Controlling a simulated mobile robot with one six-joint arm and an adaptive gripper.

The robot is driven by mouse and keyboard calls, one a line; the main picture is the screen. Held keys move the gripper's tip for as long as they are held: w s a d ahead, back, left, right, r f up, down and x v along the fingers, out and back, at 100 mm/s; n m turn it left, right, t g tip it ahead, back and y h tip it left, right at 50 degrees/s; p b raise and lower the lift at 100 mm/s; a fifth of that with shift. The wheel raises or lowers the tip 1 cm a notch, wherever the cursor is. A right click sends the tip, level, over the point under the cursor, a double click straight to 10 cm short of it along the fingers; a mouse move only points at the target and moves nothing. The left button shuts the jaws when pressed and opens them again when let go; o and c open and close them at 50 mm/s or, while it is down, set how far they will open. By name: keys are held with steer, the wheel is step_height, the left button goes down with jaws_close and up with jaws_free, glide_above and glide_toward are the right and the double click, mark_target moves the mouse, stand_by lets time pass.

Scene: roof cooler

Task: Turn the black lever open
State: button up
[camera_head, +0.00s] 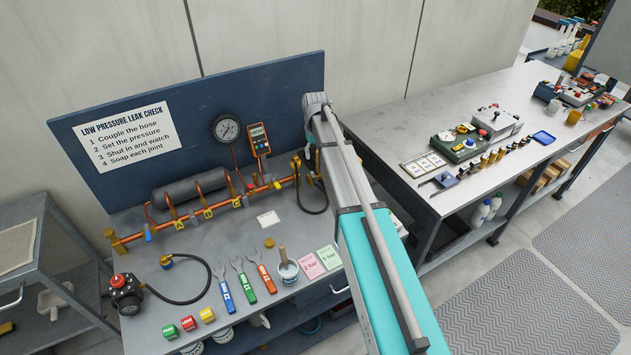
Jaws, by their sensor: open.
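A copper pipe run (215,208) with brass fittings crosses the back of the left workbench (215,262), and small coloured handles and tags show along it. I cannot make out a black lever for certain; the pipe's right end passes behind my arm, where parts are hidden. My arm reaches in from the bottom, over the bench's right side, to a grey joint in front of the blue back panel. My gripper does not show clearly; it seems hidden behind the arm.
A gauge (227,129) and an orange meter (259,139) stand near the panel. Wrenches (244,279), a cup (287,271) and a black regulator (126,294) with a hose lie in front. A second bench (395,140) with equipment stands to the right.

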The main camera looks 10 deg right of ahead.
mark_target(316, 180)
steer(key=shift+f+b, duration=5.65)
steer(key=shift+f, duration=0.25)
jaws_close()
